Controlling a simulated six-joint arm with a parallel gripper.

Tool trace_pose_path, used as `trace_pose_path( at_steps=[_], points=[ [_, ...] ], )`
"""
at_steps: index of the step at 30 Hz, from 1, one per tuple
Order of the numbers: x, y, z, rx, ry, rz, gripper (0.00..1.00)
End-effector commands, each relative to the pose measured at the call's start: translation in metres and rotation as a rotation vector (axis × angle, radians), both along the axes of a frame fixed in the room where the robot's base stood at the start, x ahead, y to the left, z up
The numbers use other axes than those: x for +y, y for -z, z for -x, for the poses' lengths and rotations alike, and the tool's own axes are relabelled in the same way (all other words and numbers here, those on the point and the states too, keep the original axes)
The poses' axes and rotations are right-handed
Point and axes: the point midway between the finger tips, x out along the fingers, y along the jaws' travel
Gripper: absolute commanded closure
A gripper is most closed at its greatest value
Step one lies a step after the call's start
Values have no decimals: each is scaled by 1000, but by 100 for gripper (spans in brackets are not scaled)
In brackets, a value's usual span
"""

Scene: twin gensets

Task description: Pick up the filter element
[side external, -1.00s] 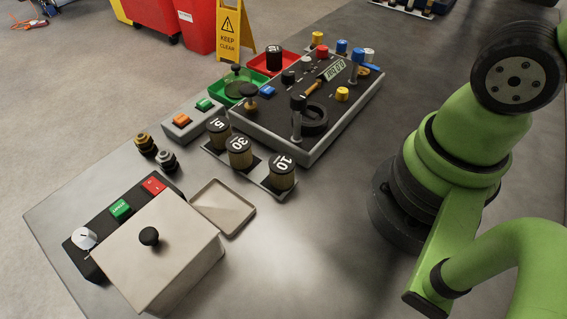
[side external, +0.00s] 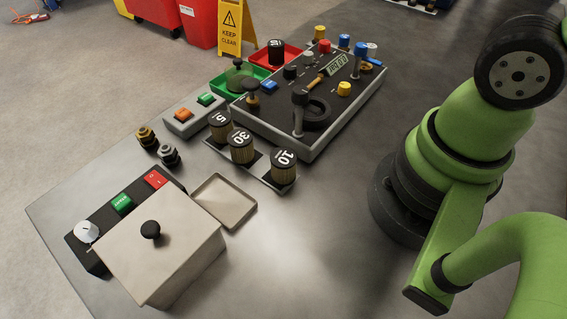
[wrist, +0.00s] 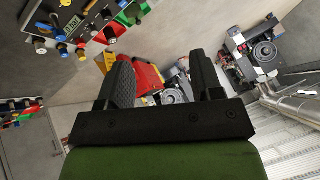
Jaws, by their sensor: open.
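Three pleated tan cylinders with black numbered tops look like filter elements in the side external view. They are marked 5 (side external: 219,126), 30 (side external: 241,148) and 10 (side external: 284,167), and stand upright in a row on a dark rack (side external: 262,170). A dark cylinder with a marked top (side external: 276,52) stands in the red tray (side external: 290,56). I cannot tell which one the task means. My gripper (wrist: 163,77) shows in the wrist view, open, with nothing between its fingers. It points away from these cylinders, toward the floor and machines beyond.
A control panel (side external: 318,128) with knobs and levers stands behind the rack. A lidded beige box (side external: 165,250) and an empty shallow tray (side external: 224,201) are in front. The table's middle right is clear. The wrist view shows an engine-like machine (wrist: 262,55).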

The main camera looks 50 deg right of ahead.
Motion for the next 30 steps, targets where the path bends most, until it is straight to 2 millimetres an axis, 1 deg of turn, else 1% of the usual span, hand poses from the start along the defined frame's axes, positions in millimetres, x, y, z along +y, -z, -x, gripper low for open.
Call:
trace_pose_path(
  at_steps=[1,12,18,25,29,30],
  points=[
    [0,-14,-1,-8,1,-1,40],
    [26,-19,-37,322,-172,110,40],
    [41,-17,-52,444,-222,170,40],
    [60,-13,-66,553,-256,231,40],
    [71,-9,-73,606,-271,268,40],
    [69,-3,-72,608,-269,268,40]
  ],
)
